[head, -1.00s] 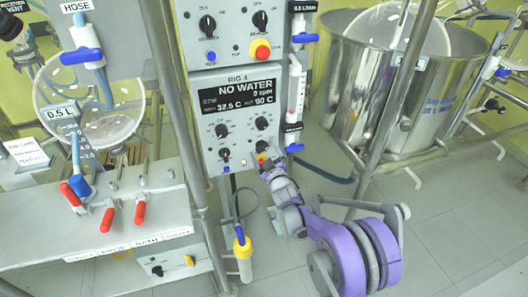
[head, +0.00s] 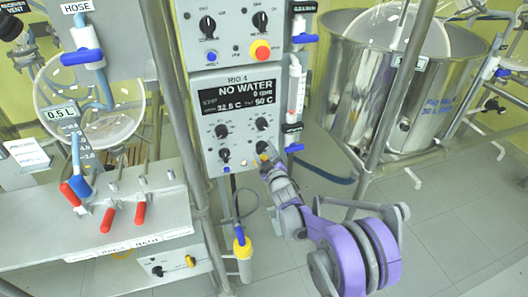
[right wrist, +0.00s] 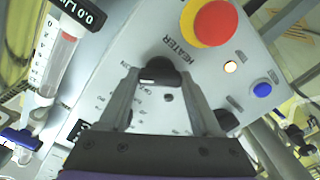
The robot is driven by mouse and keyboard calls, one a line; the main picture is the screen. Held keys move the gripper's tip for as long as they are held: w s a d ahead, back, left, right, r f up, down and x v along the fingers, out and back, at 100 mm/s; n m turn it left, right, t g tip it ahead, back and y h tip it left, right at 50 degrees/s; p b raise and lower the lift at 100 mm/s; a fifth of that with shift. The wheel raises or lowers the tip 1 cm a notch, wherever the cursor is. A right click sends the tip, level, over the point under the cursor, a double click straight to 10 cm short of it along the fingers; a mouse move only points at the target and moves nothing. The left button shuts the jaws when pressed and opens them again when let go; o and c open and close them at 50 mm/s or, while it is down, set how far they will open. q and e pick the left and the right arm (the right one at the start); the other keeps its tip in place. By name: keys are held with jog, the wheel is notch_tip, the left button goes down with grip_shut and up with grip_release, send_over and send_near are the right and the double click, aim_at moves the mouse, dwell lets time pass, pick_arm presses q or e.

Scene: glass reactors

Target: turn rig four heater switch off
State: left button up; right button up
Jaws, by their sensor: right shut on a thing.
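In the right wrist view, the black heater knob (right wrist: 161,70) sits beside the word "HEATER". My right gripper (right wrist: 159,78) is shut on this knob, one finger on each side. In the head view, my right gripper (head: 267,158) is at the panel's lower right and hides part of it. A small lamp (right wrist: 230,67) near the knob glows. The knob's exact pointer position is hard to read. My left gripper is not in view.
A red and yellow stop button (right wrist: 211,20) is close to the knob, with a blue button (right wrist: 262,90) further right. Another panel's stop button (head: 261,50) is above. A steel vessel (head: 365,100) stands to the right, and a bench with red-handled valves (head: 108,219) to the left.

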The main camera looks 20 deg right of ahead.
jog(key=n, duration=0.6)
jog(key=shift+p, duration=0.4)
jog(key=n, duration=0.4)
jog(key=shift+n+p, duration=0.3)
jog(key=shift+n, duration=0.1)
jog(key=o, duration=1.4)
jog(key=shift+s, duration=0.1)
jog(key=s, duration=1)
jog(key=shift+s+d+p, duration=0.2)
jog(key=shift+s+p, duration=0.1)
